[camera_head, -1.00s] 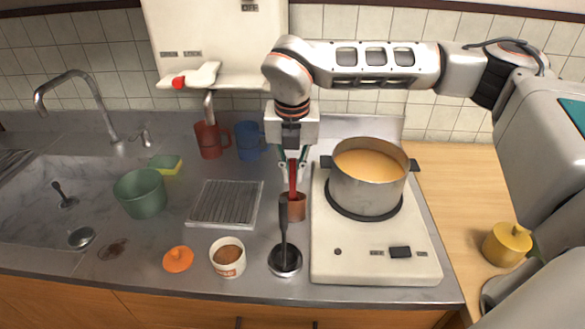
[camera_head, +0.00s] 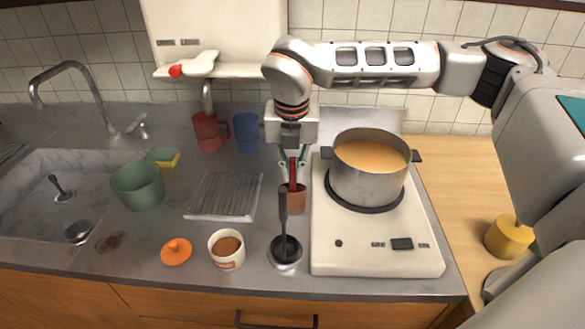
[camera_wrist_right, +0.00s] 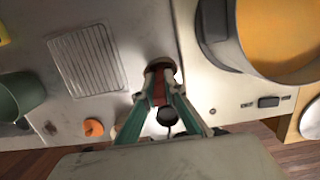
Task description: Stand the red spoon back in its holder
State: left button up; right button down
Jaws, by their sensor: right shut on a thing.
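The red spoon (camera_head: 293,176) is upright in my right gripper (camera_head: 292,170), which is shut on it. The spoon's lower end meets the mouth of a small brown cup-shaped holder (camera_head: 298,202) on the counter. The wrist view shows the red spoon (camera_wrist_right: 159,92) between the fingers of the right gripper (camera_wrist_right: 162,88), with the holder's brown rim (camera_wrist_right: 152,68) around its far end. How deep the spoon sits is hidden. My left gripper is not in view.
A dark ladle stands in a round metal rest (camera_head: 284,255) just in front of the holder. A hob (camera_head: 375,258) with a pot of orange soup (camera_head: 368,180) is close on the right. A ridged drying tray (camera_head: 222,214) and white jar (camera_head: 226,258) lie left.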

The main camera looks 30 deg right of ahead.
jog(key=shift+f, duration=0.15)
jog(key=c, duration=2)
grip_release()
jog(key=o, duration=0.5)
jog(key=shift+o, duration=0.2)
